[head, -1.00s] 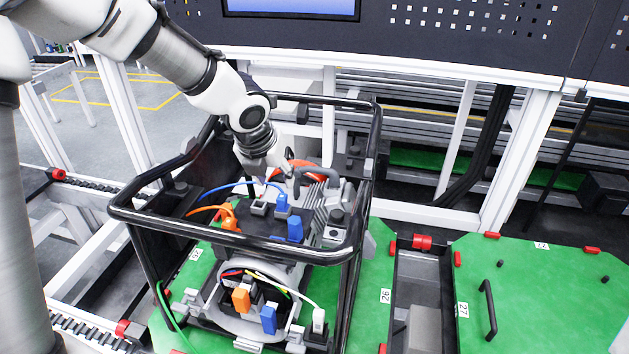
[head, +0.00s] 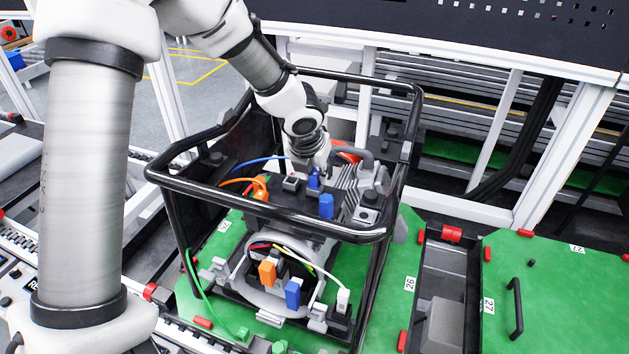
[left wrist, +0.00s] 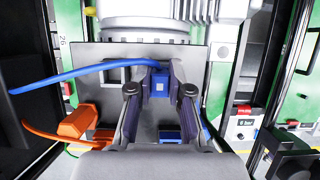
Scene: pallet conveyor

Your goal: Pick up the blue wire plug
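The blue wire plug (head: 315,181) stands on the dark top plate of the unit inside the black tube frame, with a blue wire (head: 258,161) running left from it. In the left wrist view the plug (left wrist: 159,84) sits between the two fingers of my left gripper (left wrist: 160,76). The fingers are apart, one on each side, with narrow gaps that are hard to judge. In the head view my left gripper (head: 318,166) is right at the plug from above and behind, and its fingertips are partly hidden. My right gripper is not in view.
An orange plug (head: 261,187) with an orange wire is left of the blue plug. A blue connector (head: 326,206) is in front. The black tube frame (head: 270,218) surrounds the unit. Lower down are another orange connector (head: 267,273) and blue connector (head: 292,294).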

